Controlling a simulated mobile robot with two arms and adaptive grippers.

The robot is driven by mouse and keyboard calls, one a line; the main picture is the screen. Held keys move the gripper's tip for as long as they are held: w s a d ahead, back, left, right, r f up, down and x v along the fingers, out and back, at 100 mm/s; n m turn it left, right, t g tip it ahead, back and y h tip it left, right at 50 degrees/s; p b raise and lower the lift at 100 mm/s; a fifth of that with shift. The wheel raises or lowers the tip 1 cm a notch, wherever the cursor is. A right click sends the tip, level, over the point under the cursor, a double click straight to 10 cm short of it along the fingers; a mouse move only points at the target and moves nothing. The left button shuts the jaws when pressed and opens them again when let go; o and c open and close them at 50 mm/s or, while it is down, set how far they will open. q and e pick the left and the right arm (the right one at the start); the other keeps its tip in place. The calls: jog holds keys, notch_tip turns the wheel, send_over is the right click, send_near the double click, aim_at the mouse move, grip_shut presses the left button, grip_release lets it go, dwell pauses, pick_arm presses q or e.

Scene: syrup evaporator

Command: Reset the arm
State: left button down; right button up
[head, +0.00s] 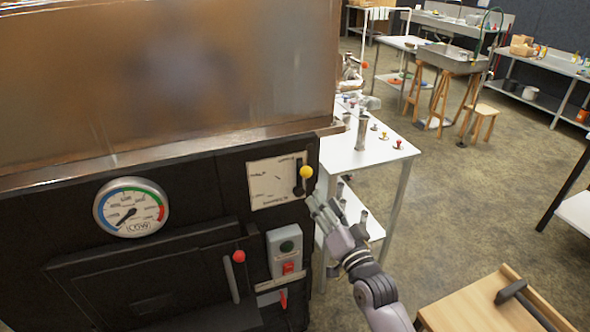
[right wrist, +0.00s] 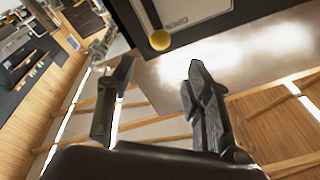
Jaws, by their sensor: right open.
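My right gripper (head: 322,207) is open and empty in the head view, just below and right of a yellow ball knob (head: 306,172). The knob sits on a lever in a dark slot at the right edge of a white scale plate (head: 272,183) on the black evaporator front (head: 195,195). In the right wrist view the two fingers of the gripper (right wrist: 160,72) stand wide apart. The yellow knob (right wrist: 160,40) shows beyond them, between the fingers, with nothing held. My left gripper is not in view.
A round gauge (head: 131,207), a red-knobbed lever (head: 238,257) and a grey switch box (head: 286,251) are on the same front. A white table (head: 375,150) with small items stands behind the gripper. A wooden-topped table (head: 480,305) is at lower right; open floor lies beyond.

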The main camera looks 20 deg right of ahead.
jog(key=shift+f, duration=0.1)
notch_tip(320, 180, down, 23)
jog(key=s+a+n+g, duration=0.2)
jog(key=s+g, duration=0.1)
jog(key=g, duration=0.2)
jog(key=s+f+n+g, duration=0.1)
jog(key=s+f+g, duration=0.1)
jog(key=s+f, duration=0.45)
jog(key=s+f+n+g, duration=0.1)
jog(key=s+f+g, duration=0.15)
jog(key=f, duration=0.75)
jog(key=s+f+n+g, duration=0.1)
jog(key=s+f+g, duration=0.2)
jog(key=s+f, duration=0.4)
jog(key=s+f+n+g, duration=0.2)
jog(key=s+f, duration=0.5)
jog(key=s, duration=1)
jog(key=s+f+n+g, duration=0.2)
jog(key=s+f+g, duration=0.2)
jog(key=s, duration=0.9)
notch_tip(320, 180, down, 3)
jog(key=shift+a+h, duration=0.2)
jog(key=shift+h, duration=0.1)
jog(key=shift+s, duration=0.15)
